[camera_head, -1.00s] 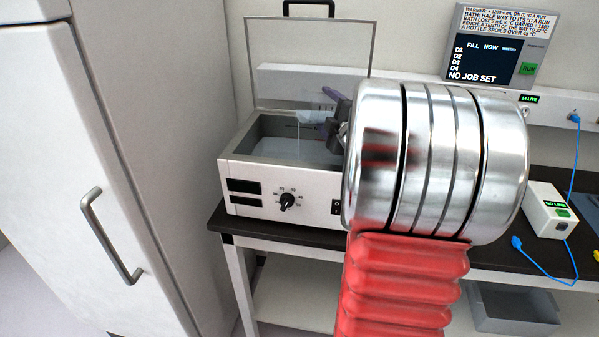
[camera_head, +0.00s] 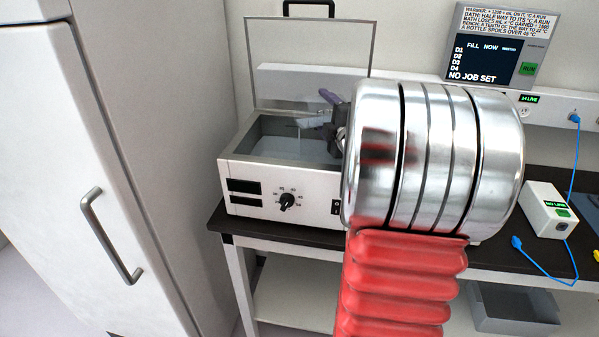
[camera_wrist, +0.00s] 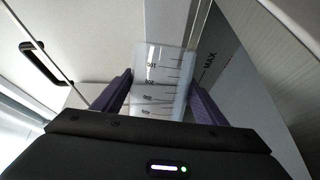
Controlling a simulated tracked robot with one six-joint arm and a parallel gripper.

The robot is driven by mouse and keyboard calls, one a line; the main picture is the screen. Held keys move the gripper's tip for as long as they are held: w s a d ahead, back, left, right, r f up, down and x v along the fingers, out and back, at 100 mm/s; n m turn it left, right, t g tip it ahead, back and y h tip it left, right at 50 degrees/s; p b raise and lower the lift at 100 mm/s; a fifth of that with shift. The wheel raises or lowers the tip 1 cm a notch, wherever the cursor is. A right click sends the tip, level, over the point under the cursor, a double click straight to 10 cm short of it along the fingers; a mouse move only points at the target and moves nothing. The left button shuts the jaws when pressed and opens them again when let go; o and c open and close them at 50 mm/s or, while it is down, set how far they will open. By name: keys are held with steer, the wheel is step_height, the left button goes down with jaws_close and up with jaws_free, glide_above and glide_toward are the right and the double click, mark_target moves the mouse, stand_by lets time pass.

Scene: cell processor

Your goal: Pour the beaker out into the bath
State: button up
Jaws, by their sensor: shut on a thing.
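My gripper (camera_wrist: 155,95) is shut on the beaker (camera_wrist: 160,72), with purple fingers on both sides of it in the wrist view. The beaker is clear, with dark graduation marks. In the head view the beaker (camera_head: 312,122) is tipped well over above the bath, and a thin stream falls from its left end. The bath (camera_head: 262,170) is a white box with a dial on the front, its lid raised, and liquid inside. My arm hides the bath's right part and much of my gripper (camera_head: 333,112). A MAX mark shows beside the beaker in the wrist view.
The raised lid (camera_head: 310,50) stands behind the bath. A tall white cabinet (camera_head: 110,150) is close on the left. A screen (camera_head: 497,45) reading NO JOB SET hangs at the back right. A small white box (camera_head: 548,212) with blue cables sits on the bench at right.

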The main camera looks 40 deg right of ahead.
steer(key=shift+a+n, duration=0.15)
steer(key=shift+n, duration=0.35)
stand_by(0.9)
steer(key=shift+d+r+m, duration=0.2)
steer(key=shift+m, duration=0.5)
steer(key=shift+d+r+m, duration=0.15)
steer(key=shift+d+m, duration=0.05)
steer(key=shift+m, duration=0.5)
steer(key=shift+d+r+m+g+y, duration=0.15)
steer(key=shift+r+m, duration=0.15)
steer(key=shift+m, duration=0.8)
steer(key=shift+a+r+m+g+y, duration=0.15)
steer(key=shift+r+m, duration=0.15)
steer(key=shift+m, duration=0.8)
steer(key=shift+w+a+m+y, duration=0.1)
steer(key=shift+a+m+y, duration=0.15)
steer(key=shift+m, duration=0.6)
steer(key=shift+s+a+m+y, duration=0.1)
steer(key=shift+m+y, duration=0.1)
steer(key=shift+m, duration=0.6)
steer(key=shift+w+a+m+y, duration=0.1)
steer(key=shift+a+m+y, duration=0.15)
steer(key=shift+m, duration=0.6)
